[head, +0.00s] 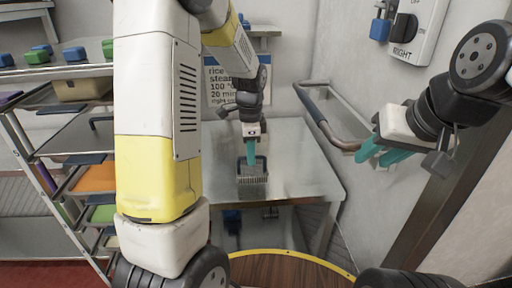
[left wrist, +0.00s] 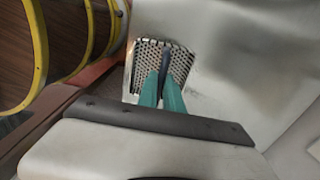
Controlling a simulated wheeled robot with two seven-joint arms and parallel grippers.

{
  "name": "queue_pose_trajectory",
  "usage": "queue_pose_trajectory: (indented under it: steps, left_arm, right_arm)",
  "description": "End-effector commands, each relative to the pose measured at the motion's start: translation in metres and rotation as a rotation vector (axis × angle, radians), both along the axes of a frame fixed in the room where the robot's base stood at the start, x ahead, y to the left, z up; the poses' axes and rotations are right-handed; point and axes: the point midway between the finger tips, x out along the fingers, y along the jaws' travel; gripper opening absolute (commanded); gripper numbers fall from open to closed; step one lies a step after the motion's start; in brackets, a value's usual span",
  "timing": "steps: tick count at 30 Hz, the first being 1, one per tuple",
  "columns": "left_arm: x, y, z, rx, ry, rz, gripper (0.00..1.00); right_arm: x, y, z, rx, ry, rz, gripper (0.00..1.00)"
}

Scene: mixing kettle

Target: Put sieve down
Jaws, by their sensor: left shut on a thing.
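The sieve (head: 252,176) is a small grey perforated basket with a dark looped handle, over the middle of the metal table (head: 305,165). It also shows in the left wrist view (left wrist: 147,62). My left gripper (head: 252,158), with teal fingers, is shut on the sieve's handle from above. The fingertips (left wrist: 164,80) hide part of the handle in the left wrist view. I cannot tell whether the sieve's base touches the tabletop. My right gripper (head: 382,156) is at the right, apart from the table, with its teal fingers apart and nothing between them.
A shelf rack (head: 80,135) with coloured trays and blue and green blocks stands at the left. A yellow-edged round wooden surface (head: 285,272) lies in front. The tabletop around the sieve is mostly clear.

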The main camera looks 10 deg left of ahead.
Motion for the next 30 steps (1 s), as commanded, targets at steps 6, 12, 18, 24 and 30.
queue_pose_trajectory:
  steps: [6, 12, 18, 24, 30]
  left_arm:
    - [0.040, 0.020, -0.005, 0.001, 0.001, 0.003, 0.00]
    - [0.049, 0.024, -0.009, 0.000, 0.002, 0.000, 0.00]
    - [0.048, 0.024, -0.035, 0.001, 0.003, 0.001, 0.00]
    - [0.049, 0.024, -0.040, 0.000, 0.000, 0.000, 0.00]
    - [0.049, 0.024, -0.043, 0.001, 0.001, 0.001, 0.00]
  right_arm:
    - [0.000, 0.000, 0.000, 0.000, 0.000, 0.000, 0.36]
    - [0.000, 0.000, 0.000, 0.000, 0.000, 0.000, 0.36]
    - [0.000, 0.000, 0.000, 0.000, 0.000, 0.000, 0.36]
    - [0.000, 0.000, 0.000, 0.000, 0.000, 0.000, 0.36]
    - [0.000, 0.000, 0.000, 0.000, 0.000, 0.000, 0.36]
